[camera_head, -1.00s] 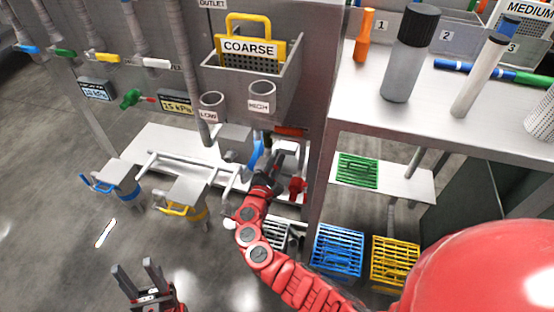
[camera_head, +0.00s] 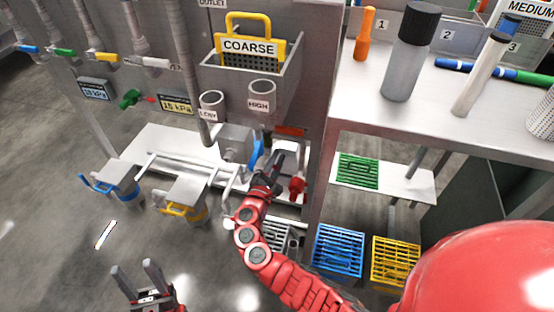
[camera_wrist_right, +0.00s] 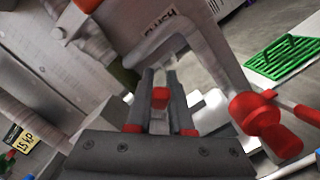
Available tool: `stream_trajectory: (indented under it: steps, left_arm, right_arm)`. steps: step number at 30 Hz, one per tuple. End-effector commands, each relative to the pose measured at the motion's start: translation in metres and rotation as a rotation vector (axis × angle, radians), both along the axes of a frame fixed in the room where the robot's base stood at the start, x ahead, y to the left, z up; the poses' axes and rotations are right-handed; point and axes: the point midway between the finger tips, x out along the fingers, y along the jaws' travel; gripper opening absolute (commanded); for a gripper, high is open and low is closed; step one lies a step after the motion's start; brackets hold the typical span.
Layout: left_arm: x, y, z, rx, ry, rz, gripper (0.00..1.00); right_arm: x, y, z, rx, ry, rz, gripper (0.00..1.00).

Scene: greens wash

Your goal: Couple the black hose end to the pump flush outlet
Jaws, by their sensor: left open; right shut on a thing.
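My right gripper (camera_head: 278,168) is low beside the grey machine, near a blue lever (camera_head: 257,150) and a red valve handle (camera_head: 297,187). In the right wrist view its dark fingers (camera_wrist_right: 160,85) are shut on a small red part (camera_wrist_right: 160,98). The red valve (camera_wrist_right: 265,118) is to the right of the fingers. I cannot make out the black hose end or the outlet's mouth. My left gripper (camera_head: 138,279) is open and empty above the floor.
A white shelf (camera_head: 150,140) with rails is left of my right arm. Blue (camera_head: 338,250) and yellow (camera_head: 396,262) crates stand at right below the steel bench (camera_head: 450,130). A green rack (camera_head: 357,171) lies on a lower shelf. Open floor is at left.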

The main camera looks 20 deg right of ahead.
Motion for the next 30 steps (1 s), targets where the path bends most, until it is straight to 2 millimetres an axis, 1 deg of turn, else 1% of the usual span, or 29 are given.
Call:
stream_trajectory:
  steps: [26,27,29,30]
  left_arm:
    - [0.0,0.0,-0.0025,0.0,0.0,0.0,0.5]
    - [0.0,0.0,-0.0025,0.0,0.0,0.0,0.5]
    - [0.0,0.0,-0.0024,0.0,0.0,0.0,0.5]
    - [0.0,0.0,-0.0024,0.0,0.0,0.0,0.5]
  right_arm:
    - [-0.0005,0.0,-0.0006,-0.004,-0.004,-0.007,0.0]
    - [-0.0005,0.0,-0.0005,-0.004,-0.004,-0.007,0.21]
    - [-0.0004,0.0001,-0.0004,-0.004,-0.004,-0.007,0.32]
    - [-0.0004,0.0001,-0.0004,-0.004,-0.004,-0.007,0.39]
